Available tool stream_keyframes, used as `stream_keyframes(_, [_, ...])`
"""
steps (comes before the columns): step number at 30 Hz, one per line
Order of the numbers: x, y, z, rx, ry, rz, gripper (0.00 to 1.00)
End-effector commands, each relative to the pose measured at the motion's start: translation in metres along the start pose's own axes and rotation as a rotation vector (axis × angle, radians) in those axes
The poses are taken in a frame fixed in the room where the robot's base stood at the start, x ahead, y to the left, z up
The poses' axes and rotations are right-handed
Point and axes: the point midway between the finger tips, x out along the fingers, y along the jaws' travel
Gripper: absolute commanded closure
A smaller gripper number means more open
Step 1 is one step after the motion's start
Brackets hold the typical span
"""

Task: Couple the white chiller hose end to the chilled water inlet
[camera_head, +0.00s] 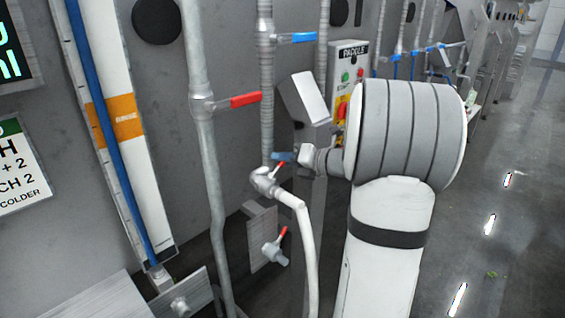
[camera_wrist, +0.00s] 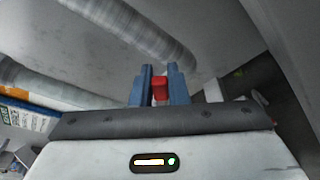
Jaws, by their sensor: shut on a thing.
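The white hose (camera_head: 306,235) rises from below, and its upper end meets a metal valve fitting (camera_head: 263,183) at the foot of a vertical grey pipe (camera_head: 266,100). I cannot tell if the joint is locked. A small red lever (camera_head: 277,169) stands up from this fitting. My gripper (camera_head: 283,157) is at the lever's top, with its blue fingers shut on it. In the wrist view my gripper (camera_wrist: 160,88) shows two blue fingers with the red lever (camera_wrist: 160,90) between them. No label naming the chilled water inlet is readable.
A second stub valve with a red handle (camera_head: 275,252) sits lower on a grey plate. A red lever (camera_head: 240,100) and a blue lever (camera_head: 296,38) are on the pipes. A paddle control box (camera_head: 349,55) stands behind my arm. Open floor (camera_head: 510,240) lies right.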

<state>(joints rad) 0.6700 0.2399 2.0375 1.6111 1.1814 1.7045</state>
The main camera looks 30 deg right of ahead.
Motion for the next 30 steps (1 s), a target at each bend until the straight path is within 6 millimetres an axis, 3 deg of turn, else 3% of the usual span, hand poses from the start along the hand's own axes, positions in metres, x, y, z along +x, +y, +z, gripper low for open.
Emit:
stream_keyframes(15, [-0.015, -0.004, -0.013, -0.001, -0.332, -0.001, 1.00])
stream_keyframes(30, [-0.020, -0.001, -0.013, 0.000, -0.437, -0.001, 1.00])
